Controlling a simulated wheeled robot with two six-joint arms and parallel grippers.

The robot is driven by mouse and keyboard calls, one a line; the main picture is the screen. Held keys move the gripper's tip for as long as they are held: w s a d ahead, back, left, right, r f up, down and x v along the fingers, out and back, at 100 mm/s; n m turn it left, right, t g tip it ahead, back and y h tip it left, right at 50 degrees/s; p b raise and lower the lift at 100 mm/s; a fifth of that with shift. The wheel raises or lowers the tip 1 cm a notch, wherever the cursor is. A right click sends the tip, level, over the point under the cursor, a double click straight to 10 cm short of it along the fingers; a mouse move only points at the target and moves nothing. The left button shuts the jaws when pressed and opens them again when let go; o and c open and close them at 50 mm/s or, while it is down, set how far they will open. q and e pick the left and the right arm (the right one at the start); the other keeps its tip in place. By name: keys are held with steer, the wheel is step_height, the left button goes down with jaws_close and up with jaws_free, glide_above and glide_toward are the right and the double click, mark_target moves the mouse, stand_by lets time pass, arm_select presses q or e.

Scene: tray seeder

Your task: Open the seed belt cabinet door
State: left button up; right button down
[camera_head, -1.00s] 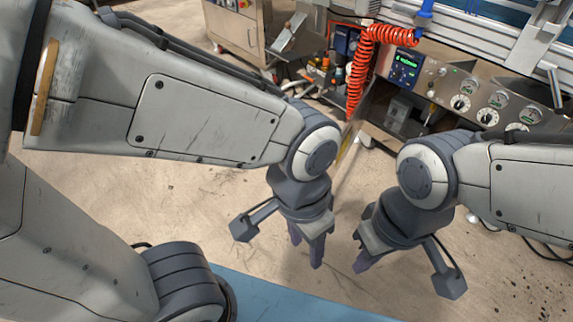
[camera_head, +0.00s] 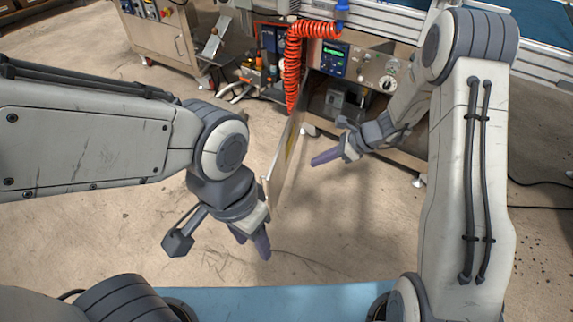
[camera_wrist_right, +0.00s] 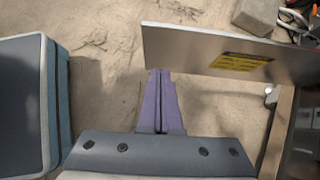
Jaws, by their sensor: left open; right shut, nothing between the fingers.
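The seed belt cabinet door (camera_head: 283,158) stands swung out from the cabinet, seen nearly edge-on in the head view. It also shows in the right wrist view as a grey metal panel (camera_wrist_right: 190,48) with a yellow label. The cabinet opening (camera_head: 347,103) shows dark parts inside. My right gripper (camera_head: 316,160) is shut and empty, on the opening side of the door. In the right wrist view its purple fingertips (camera_wrist_right: 160,73) lie close to the door's free end; I cannot tell whether they touch. My left gripper (camera_head: 256,240) is open and empty, in front and left of the door.
A control panel (camera_head: 362,66) with a display and knobs sits above the opening. A coiled red hose (camera_head: 293,68) hangs by the door's hinge side. A steel cabinet (camera_head: 160,38) stands at the back left. Bare concrete floor (camera_head: 330,225) lies in front.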

steer(key=b, duration=0.5)
glide_toward(274, 173)
steer(key=x, duration=0.5)
steer(key=shift+s+a+f, duration=0.15)
steer(key=shift+s+a, duration=0.1)
arm_select(q)
step_height(274, 173, down, 5)
steer(key=shift+f, duration=0.15)
arm_select(e)
steer(key=shift+a, duration=0.1)
